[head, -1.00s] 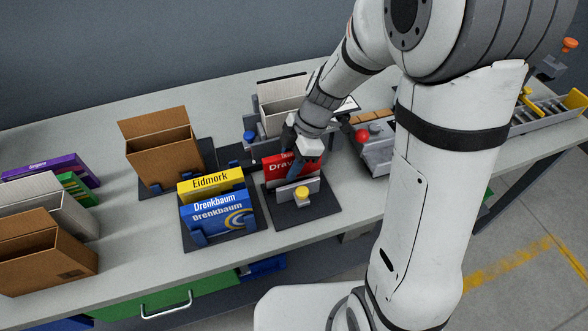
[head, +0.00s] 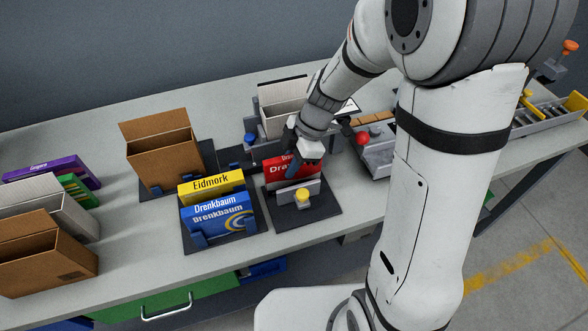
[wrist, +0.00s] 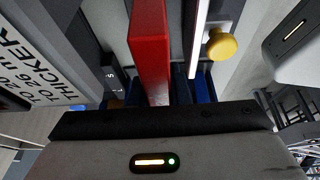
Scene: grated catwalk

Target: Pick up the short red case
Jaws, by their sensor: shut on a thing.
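The short red case (head: 276,176) stands upright on a dark base plate (head: 318,212), behind a low grey plate with a yellow knob (head: 302,196). My gripper (head: 297,169) reaches down over the case's right part and is shut on it; the fingers hide some of its printed front. In the wrist view the red case (wrist: 150,45) shows as a narrow red edge running down to the dark blue fingers (wrist: 182,88). The case's lower part is hidden by the grey plate.
Just left stand a yellow case (head: 211,181) and a blue case (head: 222,217) in a holder. An open brown box (head: 160,155) is behind them, and a light grey box (head: 284,110) is behind my gripper. A red ball (head: 362,138) is to the right.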

